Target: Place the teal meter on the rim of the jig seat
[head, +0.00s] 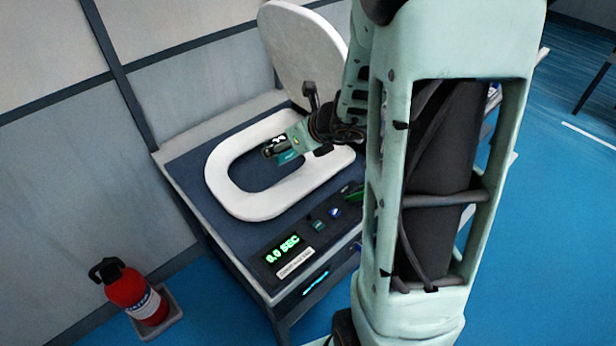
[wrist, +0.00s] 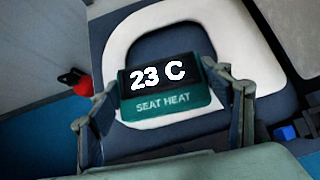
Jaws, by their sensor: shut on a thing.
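The teal meter (wrist: 165,104) is between the fingers of my gripper (wrist: 165,110) in the wrist view. Its dark display reads "23 C" above the words "SEAT HEAT". The gripper is shut on it. In the head view the meter (head: 288,157) is small and partly hidden by my gripper (head: 284,148). The white jig seat (head: 232,192) is an oval ring lying on the bench, with its white lid (head: 305,45) raised behind. It also shows in the wrist view (wrist: 128,45). The meter appears over the seat's opening and inner edge; I cannot tell whether it touches the rim.
The dark bench top (head: 187,172) carries a control panel (head: 286,251) reading "0.0 SEC" at its front. A red extinguisher (head: 132,288) stands on the floor at lower left. A grey wall (head: 210,80) is behind. The seat's left and front rim is clear.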

